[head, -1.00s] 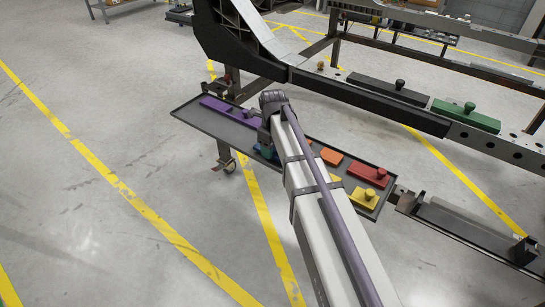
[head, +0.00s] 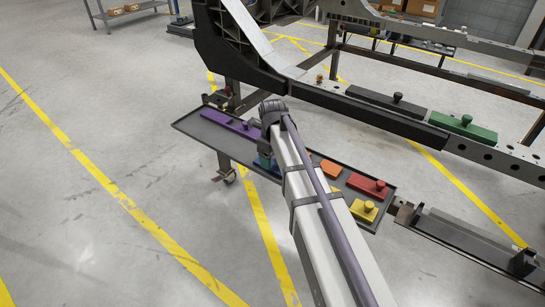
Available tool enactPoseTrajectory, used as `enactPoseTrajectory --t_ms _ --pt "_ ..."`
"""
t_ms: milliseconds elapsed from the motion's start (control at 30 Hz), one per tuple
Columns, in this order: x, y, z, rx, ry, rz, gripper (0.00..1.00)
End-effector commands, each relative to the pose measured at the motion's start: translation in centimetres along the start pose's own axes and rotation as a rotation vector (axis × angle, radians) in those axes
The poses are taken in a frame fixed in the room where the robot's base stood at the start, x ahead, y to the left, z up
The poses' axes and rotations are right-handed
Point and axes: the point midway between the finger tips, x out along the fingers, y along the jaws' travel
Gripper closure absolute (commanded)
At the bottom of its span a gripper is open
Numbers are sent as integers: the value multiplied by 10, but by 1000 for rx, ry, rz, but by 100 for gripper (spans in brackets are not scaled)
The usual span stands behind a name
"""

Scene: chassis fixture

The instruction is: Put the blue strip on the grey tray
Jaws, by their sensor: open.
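A long dark grey tray (head: 205,139) crosses the middle of the head view with coloured pieces on it. A small teal-blue patch (head: 264,161) shows on it beside my arm. I cannot tell if this is the blue strip, as my arm covers the tray's middle. My gripper (head: 265,149) hangs under the dark wrist over the tray, left of centre. It is open, but its fingertips are mostly hidden. No piece is visibly held.
A purple strip (head: 225,121) lies at the tray's left; orange (head: 331,168), red (head: 367,186) and yellow (head: 364,210) pieces lie right of my arm. The chassis beam behind bears black (head: 386,101) and green (head: 463,131) blocks. Open floor lies left.

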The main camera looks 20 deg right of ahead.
Motion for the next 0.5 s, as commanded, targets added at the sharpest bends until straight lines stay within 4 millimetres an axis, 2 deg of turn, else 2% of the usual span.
enactPoseTrajectory --t_ms 33,233,367,500 --pt "-25 0 0 0 0 0 31" --pt "-79 0 0 0 0 0 31" --pt "-99 0 0 0 0 0 31" --pt "-101 0 0 0 0 0 31"
